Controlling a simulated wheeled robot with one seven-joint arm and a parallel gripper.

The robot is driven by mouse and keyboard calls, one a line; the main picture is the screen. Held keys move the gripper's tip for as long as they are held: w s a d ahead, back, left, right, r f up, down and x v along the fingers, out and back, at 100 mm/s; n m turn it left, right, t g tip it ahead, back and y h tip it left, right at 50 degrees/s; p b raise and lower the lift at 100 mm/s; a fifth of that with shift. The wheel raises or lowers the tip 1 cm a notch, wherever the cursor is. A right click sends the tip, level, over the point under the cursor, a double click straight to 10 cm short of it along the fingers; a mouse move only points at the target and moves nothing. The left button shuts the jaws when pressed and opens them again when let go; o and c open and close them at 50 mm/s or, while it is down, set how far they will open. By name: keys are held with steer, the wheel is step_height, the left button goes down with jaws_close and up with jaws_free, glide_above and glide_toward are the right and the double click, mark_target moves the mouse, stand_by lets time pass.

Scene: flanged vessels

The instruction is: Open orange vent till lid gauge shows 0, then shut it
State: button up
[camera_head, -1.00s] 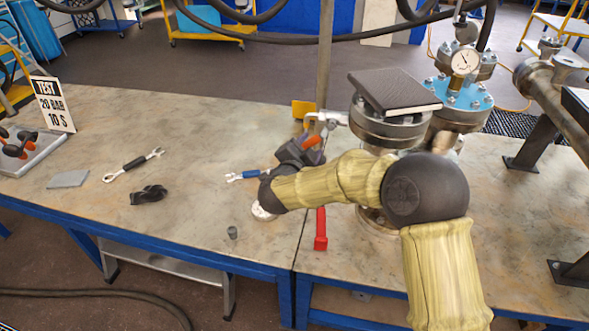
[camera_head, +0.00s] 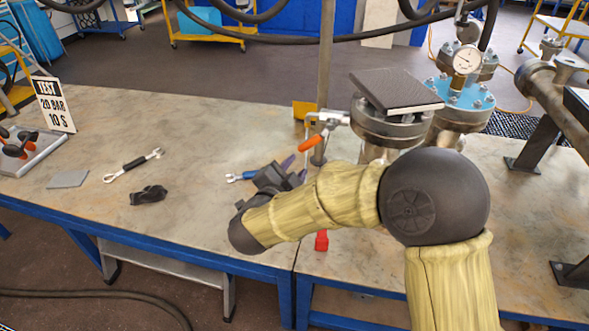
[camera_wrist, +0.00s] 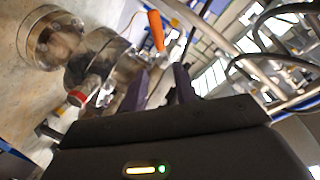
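The orange vent handle (camera_head: 312,142) sits on a small valve at the left side of the front flanged vessel (camera_head: 388,130). The handle also shows in the wrist view (camera_wrist: 156,30), beyond the fingers. The round white lid gauge (camera_head: 467,60) stands above the blue lid (camera_head: 465,95) behind. Its needle shows, but the scale is too small to read. My gripper (camera_head: 296,168) is below and left of the handle, apart from it. In the wrist view its two fingers (camera_wrist: 160,88) stand apart with nothing between them.
A dark square plate (camera_head: 396,88) lies on the front vessel. A post (camera_head: 326,60) rises behind the valve. A red item (camera_head: 321,240) is partly hidden below my arm. Wrenches (camera_head: 134,164), a black item (camera_head: 148,195) and a test sign (camera_head: 53,104) are on the left bench.

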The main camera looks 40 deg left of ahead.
steer(key=shift+w+d+r, duration=0.1)
steer(key=shift+w+d, duration=0.1)
steer(key=shift+w, duration=0.2)
steer(key=c, duration=0.4)
steer(key=w+d+n, duration=0.1)
steer(key=w+d, duration=0.1)
steer(key=w+d+n+g+y, duration=0.1)
steer(key=w+d, duration=0.2)
steer(key=w+d+n+g, duration=0.1)
steer(key=w+d, duration=0.1)
steer(key=w, duration=0.1)
steer(key=shift+w+d+y, duration=0.1)
steer(key=shift+d+y, duration=0.1)
steer(key=shift+y, duration=0.1)
jaws_close()
steer(key=d+f+n+g+h, duration=0.2)
steer(key=d+f+g, duration=0.1)
steer(key=d, duration=1.1)
steer(key=d+f+n+g+h, duration=0.1)
steer(key=d+f+g+h, duration=0.2)
steer(key=d, duration=1.2)
steer(key=s+d+f+g+h, duration=0.1)
steer(key=s+d+f+g, duration=0.2)
steer(key=s+d, duration=0.9)
steer(key=shift+d+f+m+g+h, duration=0.15)
steer(key=shift+d+m+g+h, duration=0.15)
steer(key=shift+d+g, duration=0.8)
steer(key=shift+d, duration=0.15)
